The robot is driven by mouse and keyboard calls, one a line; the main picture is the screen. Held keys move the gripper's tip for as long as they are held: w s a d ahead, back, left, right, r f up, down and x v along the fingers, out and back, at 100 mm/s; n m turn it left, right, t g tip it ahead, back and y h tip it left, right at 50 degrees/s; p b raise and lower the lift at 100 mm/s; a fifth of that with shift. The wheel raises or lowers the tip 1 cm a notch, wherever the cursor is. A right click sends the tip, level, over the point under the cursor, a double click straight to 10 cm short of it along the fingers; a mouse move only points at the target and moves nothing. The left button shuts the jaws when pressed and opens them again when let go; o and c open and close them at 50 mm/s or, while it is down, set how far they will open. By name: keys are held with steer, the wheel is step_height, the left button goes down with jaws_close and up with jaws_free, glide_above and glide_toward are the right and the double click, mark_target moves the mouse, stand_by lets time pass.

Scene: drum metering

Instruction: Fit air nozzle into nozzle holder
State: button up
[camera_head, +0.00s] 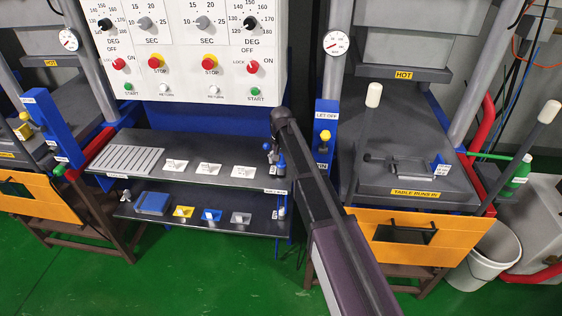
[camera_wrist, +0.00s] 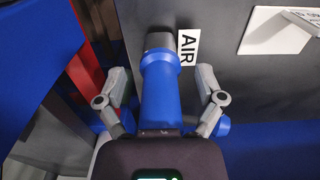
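In the wrist view a blue cylinder with a dark grey end, which looks like the air nozzle (camera_wrist: 160,90), lies between the two grey fingers of my gripper (camera_wrist: 162,88). The fingers are spread, with a gap on each side of the blue body. Its near end is hidden by my gripper's body. A white label reading AIR (camera_wrist: 188,47) is beside the dark end. In the head view, small blue parts (camera_head: 281,160) show at the right end of the upper shelf, beside my arm. My fingers are not clear there. I cannot make out the nozzle holder for certain.
The upper shelf (camera_head: 225,182) carries a slotted grey plate (camera_head: 132,160) and several small labelled cards. A blue post (camera_head: 325,140) with a yellow knob stands just right of my arm.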

steer(key=shift+r, duration=0.15)
stand_by(0.3)
step_height(320, 180, up, 10)
steer(key=p, duration=1)
steer(key=shift+f, duration=0.2)
stand_by(1.4)
